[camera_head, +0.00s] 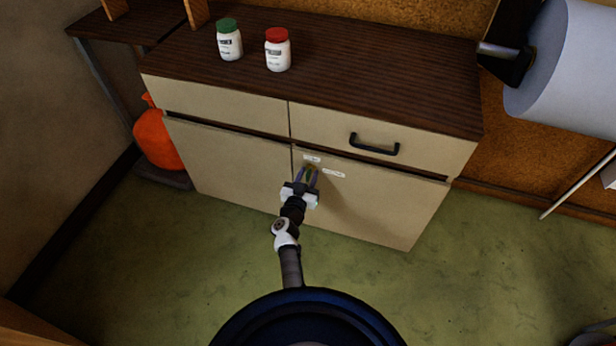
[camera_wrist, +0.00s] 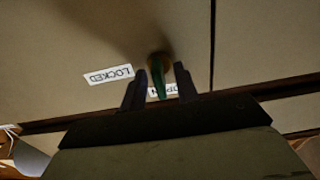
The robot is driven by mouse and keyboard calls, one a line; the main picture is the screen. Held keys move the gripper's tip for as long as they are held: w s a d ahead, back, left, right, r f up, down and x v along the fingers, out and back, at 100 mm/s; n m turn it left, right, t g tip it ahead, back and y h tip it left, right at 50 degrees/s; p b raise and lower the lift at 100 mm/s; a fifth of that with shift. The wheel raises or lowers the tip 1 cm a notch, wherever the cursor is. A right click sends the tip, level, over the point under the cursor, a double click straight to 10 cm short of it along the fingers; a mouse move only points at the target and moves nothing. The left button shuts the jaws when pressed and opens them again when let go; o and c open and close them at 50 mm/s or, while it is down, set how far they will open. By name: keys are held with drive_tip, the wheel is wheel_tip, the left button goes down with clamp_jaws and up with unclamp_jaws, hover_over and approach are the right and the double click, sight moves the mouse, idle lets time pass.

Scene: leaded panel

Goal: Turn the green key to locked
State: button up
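The green key (camera_wrist: 158,82) sits in a round lock on the right cabinet door (camera_head: 380,205). In the wrist view, its green part lies in front of the OPEN label (camera_wrist: 170,89) and hides part of it. The LOCKED label (camera_wrist: 108,75) is to the left there, upside down. In the head view, the LOCKED label (camera_head: 334,173) is right of my gripper (camera_head: 308,176). In the wrist view, my gripper (camera_wrist: 161,78) has its fingers on either side of the key. A gap shows on the right; the left finger is very close, and I cannot tell whether it touches.
The cabinet top (camera_head: 380,85) holds a green-capped bottle (camera_head: 229,41) and a red-capped bottle (camera_head: 278,51). A black drawer handle (camera_head: 374,146) juts out above the right door. The green floor in front is clear.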

drive_tip(key=shift+w, duration=0.15)
drive_tip(key=shift+c, duration=0.3)
clamp_jaws()
